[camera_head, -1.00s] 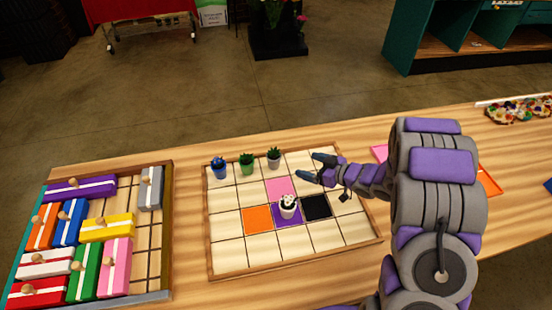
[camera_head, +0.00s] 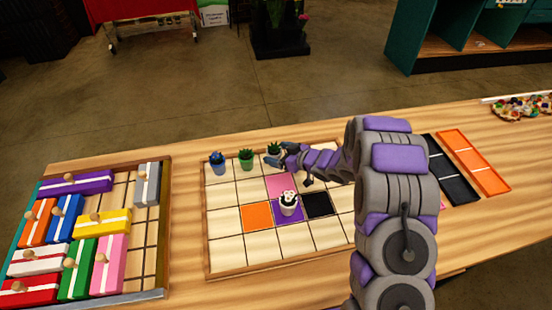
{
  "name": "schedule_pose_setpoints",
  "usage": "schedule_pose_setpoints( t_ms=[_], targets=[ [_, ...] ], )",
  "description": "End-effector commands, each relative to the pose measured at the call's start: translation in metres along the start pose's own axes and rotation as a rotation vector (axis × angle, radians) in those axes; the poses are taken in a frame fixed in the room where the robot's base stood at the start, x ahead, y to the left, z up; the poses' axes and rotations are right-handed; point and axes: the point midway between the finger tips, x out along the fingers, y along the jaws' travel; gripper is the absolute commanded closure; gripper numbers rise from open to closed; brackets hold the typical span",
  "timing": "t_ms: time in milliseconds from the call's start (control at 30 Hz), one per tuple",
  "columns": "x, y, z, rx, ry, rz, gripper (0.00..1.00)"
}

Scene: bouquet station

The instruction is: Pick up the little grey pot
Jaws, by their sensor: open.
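The little grey pot with a green plant (camera_head: 274,148) stands at the back of the gridded wooden board (camera_head: 228,254), rightmost in a row of three pots. My gripper (camera_head: 275,154) is open, with its fingers at this pot in the picture. The fingers hide the pot's lower part, and I cannot tell whether they touch it or reach around it.
A blue pot (camera_head: 218,163) and a green pot (camera_head: 246,160) stand left of the grey one. A white pot (camera_head: 289,205) stands on the purple square. A sliding-block tray (camera_head: 166,225) lies left; black (camera_head: 450,172) and orange (camera_head: 474,162) trays lie right.

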Motion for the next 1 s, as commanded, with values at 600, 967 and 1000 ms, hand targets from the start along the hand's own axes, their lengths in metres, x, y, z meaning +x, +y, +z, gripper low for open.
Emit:
schedule_pose_setpoints(
  t_ms=[600, 967, 1000],
  targets=[
    [0.0118, 0.0017, -0.0004, 0.001, 0.001, 0.001, 0.33],
    [0.0134, 0.0005, -0.0004, 0.0, 0.0, 0.0, 0.68],
    [0.0133, 0.0005, -0.0003, 0.0, 0.0, 0.0, 0.72]
  ],
)
